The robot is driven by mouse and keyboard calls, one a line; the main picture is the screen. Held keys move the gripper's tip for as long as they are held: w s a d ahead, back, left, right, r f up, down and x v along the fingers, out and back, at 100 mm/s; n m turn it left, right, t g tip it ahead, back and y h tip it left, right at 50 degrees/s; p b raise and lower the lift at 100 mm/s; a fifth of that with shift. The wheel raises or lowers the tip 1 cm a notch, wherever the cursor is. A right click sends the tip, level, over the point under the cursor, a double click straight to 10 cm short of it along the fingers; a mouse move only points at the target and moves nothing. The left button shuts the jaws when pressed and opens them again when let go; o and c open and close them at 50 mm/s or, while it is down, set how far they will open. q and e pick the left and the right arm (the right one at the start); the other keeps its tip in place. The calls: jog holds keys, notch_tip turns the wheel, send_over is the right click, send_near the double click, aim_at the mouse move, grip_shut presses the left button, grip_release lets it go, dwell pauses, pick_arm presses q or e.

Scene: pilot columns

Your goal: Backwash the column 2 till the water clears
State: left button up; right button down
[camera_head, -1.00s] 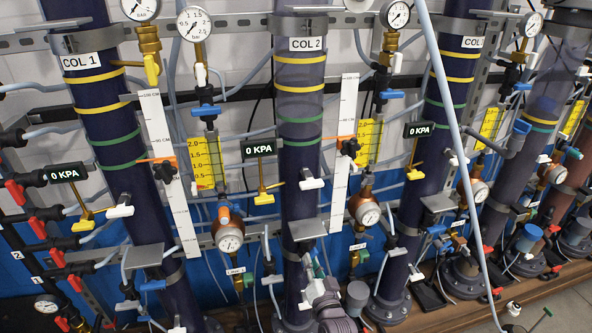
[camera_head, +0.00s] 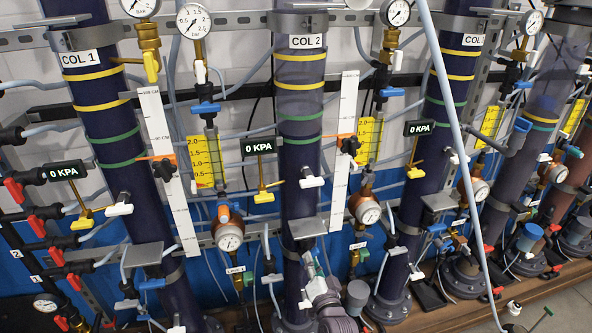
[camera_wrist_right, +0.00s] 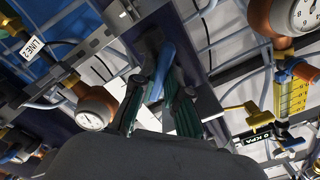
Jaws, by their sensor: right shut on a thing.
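Column 2 (camera_head: 299,185), with its COL 2 label (camera_head: 307,42), is a dark purple tube with yellow and green bands. Its upper part looks paler and hazier than the dark part below. My right gripper (camera_head: 317,270) is low at the front of column 2, seen from behind. In the right wrist view, its green-lined fingers (camera_wrist_right: 163,90) are shut on a blue valve handle (camera_wrist_right: 164,62). A white scale strip (camera_head: 344,150) stands right of column 2. A display (camera_head: 258,146) left of it reads 0 KPA. My left gripper is out of view.
Column 1 (camera_head: 108,130) stands left, and further columns (camera_head: 440,140) stand right. Thin hoses, small valves and gauges (camera_head: 229,237) crowd the gaps. A pale pole or hose (camera_head: 455,130) crosses the right side. Open floor (camera_head: 565,310) shows at lower right.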

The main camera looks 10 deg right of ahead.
jog(key=m, duration=0.3)
jog(key=shift+b, duration=0.35)
jog(key=shift+m+b, duration=0.5)
jog(key=shift+m, duration=1)
